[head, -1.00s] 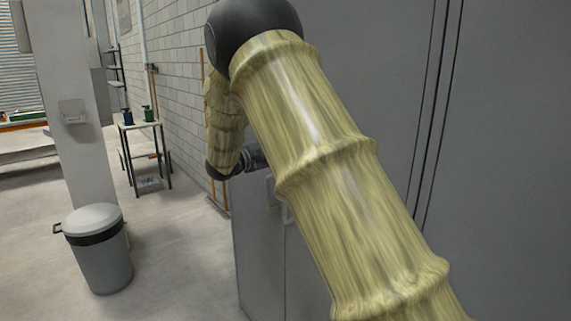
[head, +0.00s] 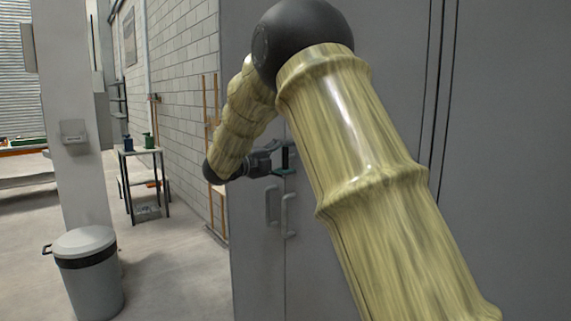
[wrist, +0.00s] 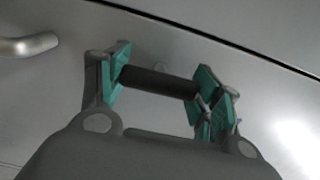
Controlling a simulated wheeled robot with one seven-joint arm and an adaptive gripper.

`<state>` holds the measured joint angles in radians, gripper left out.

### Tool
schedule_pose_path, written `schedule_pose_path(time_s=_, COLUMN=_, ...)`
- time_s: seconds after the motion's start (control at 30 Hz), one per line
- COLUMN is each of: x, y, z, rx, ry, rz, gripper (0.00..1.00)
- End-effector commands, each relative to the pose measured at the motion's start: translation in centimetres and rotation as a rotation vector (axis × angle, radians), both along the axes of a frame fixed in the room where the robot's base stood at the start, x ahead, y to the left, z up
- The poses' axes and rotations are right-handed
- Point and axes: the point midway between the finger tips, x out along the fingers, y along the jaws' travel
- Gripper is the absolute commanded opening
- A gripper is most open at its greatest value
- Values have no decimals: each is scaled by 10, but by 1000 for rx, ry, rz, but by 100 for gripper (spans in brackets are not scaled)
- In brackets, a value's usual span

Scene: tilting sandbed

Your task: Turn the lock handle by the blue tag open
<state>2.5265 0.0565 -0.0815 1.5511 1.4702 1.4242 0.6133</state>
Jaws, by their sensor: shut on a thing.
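My gripper (wrist: 160,83) has teal fingertips and is shut on a dark, round bar, the lock handle (wrist: 148,82), in the wrist view. The bar lies between the two fingers, in front of a grey metal cabinet face. In the head view my gripper (head: 278,160) is at the front of the grey cabinet (head: 255,270), above two pale pull handles. The lock handle is too small to make out there. No blue tag can be made out in either view.
Two pale pull handles (head: 271,206) sit close below my gripper; a silver handle (wrist: 30,44) shows at the left of the wrist view. A grey bin (head: 90,280) and a small table (head: 140,153) stand left. Floor between bin and cabinet is clear.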

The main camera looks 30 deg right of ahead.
Motion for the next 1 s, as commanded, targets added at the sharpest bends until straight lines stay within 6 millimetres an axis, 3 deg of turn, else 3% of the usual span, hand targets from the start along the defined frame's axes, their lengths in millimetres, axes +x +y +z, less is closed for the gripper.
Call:
schedule_pose_path(time_s=0.43, x=-1, y=-1, z=-2, rx=2, ry=-6, rz=-3, gripper=41)
schedule_pose_path(time_s=0.47, x=-1, y=-1, z=-2, rx=2, ry=-6, rz=-3, gripper=66)
schedule_pose_path(time_s=0.6, x=-1, y=-1, z=-2, rx=2, ry=-6, rz=-2, gripper=87)
schedule_pose_path(time_s=1.0, x=0, y=3, z=-1, rx=2, ry=-7, rz=0, gripper=87)
